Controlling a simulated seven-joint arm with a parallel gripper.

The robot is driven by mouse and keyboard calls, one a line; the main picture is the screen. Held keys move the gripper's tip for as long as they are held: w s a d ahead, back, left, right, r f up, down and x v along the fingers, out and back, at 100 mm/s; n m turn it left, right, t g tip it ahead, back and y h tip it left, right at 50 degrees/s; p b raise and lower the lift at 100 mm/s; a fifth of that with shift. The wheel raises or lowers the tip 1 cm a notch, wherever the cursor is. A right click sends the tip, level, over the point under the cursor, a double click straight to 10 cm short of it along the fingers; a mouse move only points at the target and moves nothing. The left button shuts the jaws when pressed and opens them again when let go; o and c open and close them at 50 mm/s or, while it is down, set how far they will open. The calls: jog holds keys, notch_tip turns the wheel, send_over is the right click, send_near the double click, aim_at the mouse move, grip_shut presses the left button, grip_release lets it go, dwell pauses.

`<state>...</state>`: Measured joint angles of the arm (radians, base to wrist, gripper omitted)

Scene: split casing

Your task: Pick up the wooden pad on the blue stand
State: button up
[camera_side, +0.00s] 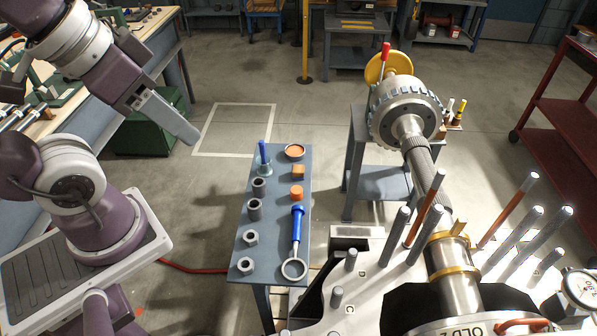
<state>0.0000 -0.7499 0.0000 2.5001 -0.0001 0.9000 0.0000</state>
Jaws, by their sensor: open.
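The blue-grey stand (275,215) is a narrow table in the middle of the side view. A small orange-brown block (298,172) lies near its far right edge and looks most like the wooden pad. A round dish with orange-brown contents (295,151) is just behind it, and a short orange cylindrical piece (297,192) is just in front. My gripper (182,128) is up at the left, apart from the stand and well left of the block. It is open, and nothing shows in it. Its far finger is hidden in this view.
Several grey nuts and sleeves (254,209) line the stand's left side. A blue-handled ring tool (297,235) lies at its front right, and a blue upright tool (263,153) stands at the far left corner. A large casing with tall studs (397,235) is to the right.

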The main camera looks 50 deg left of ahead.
jog(key=shift+o, duration=0.9)
